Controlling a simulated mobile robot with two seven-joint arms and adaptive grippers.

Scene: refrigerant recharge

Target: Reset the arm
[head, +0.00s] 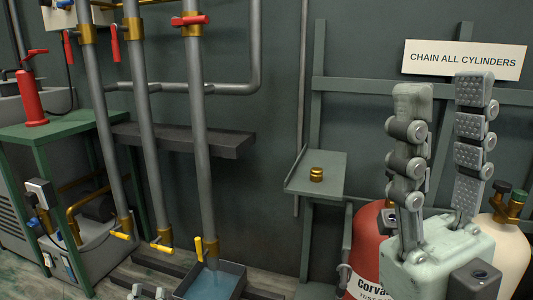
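My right gripper (443,90) stands at the right of the head view with its fingers pointing up. Its two grey jointed fingers are apart, with only the wall and part of the sign behind showing between them. It holds nothing. It is in front of a red cylinder (368,235) and a cream cylinder (512,245) and partly hides both.
A small green shelf (330,178) with a brass fitting (316,174) is left of my gripper. Vertical grey pipes (195,110) with valves stand at left, above a water tray (240,268). A green bench (70,128) holds a red bottle-like tool (31,98). A sign (465,60) hangs behind.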

